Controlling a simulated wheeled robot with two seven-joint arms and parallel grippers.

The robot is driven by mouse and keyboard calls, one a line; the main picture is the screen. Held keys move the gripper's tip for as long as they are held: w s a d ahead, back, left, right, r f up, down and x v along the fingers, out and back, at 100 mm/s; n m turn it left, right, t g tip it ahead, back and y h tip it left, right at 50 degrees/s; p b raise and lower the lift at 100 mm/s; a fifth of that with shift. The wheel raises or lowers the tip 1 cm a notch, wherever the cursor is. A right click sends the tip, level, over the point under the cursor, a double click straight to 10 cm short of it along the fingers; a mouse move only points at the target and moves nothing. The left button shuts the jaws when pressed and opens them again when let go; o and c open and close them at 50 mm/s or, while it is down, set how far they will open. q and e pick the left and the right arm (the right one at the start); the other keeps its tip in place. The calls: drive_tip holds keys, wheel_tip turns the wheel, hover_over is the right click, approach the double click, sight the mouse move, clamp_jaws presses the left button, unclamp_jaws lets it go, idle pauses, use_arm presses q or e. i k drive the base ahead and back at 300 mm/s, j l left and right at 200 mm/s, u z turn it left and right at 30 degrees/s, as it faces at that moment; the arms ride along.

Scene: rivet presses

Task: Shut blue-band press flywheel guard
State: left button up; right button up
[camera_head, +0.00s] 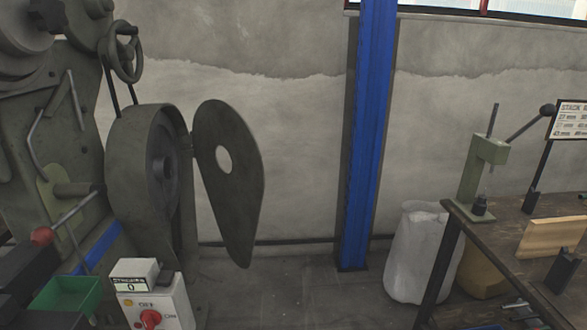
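The press with the blue band (97,247) stands at the left of the head view. Its flywheel housing (133,150) is a grey-green casing with the dark flywheel (163,168) showing inside it. The flywheel guard (240,180) is a teardrop-shaped grey-green plate with a round hole. It stands swung open to the right of the housing, joined near the housing's upper right edge. Neither of my grippers is in view.
A control box (157,302) with a red knob and a counter stands in front of the press, beside a green bin (68,297). A blue column (366,140) stands against the wall. A white sack (413,255) and a workbench (500,235) are at right. Floor between is clear.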

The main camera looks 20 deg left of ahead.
sight(236, 197)
drive_tip(key=i+u, duration=0.1)
drive_tip(key=i, duration=0.4)
drive_tip(key=i+l+u, duration=0.15)
drive_tip(key=i, duration=0.3)
drive_tip(key=i+l+u, duration=0.1)
drive_tip(key=i, duration=0.4)
drive_tip(key=i+l+u, duration=0.1)
drive_tip(key=i+u, duration=0.15)
drive_tip(key=u, duration=0.15)
drive_tip(key=i+l+u, duration=0.2)
drive_tip(key=u, duration=0.2)
drive_tip(key=i+l+u, duration=0.25)
drive_tip(key=u, duration=0.15)
drive_tip(key=i+l+u, duration=0.15)
drive_tip(key=l+u, duration=0.25)
drive_tip(key=i+l+u, duration=0.1)
drive_tip(key=l+u, duration=0.3)
drive_tip(key=j, duration=0.1)
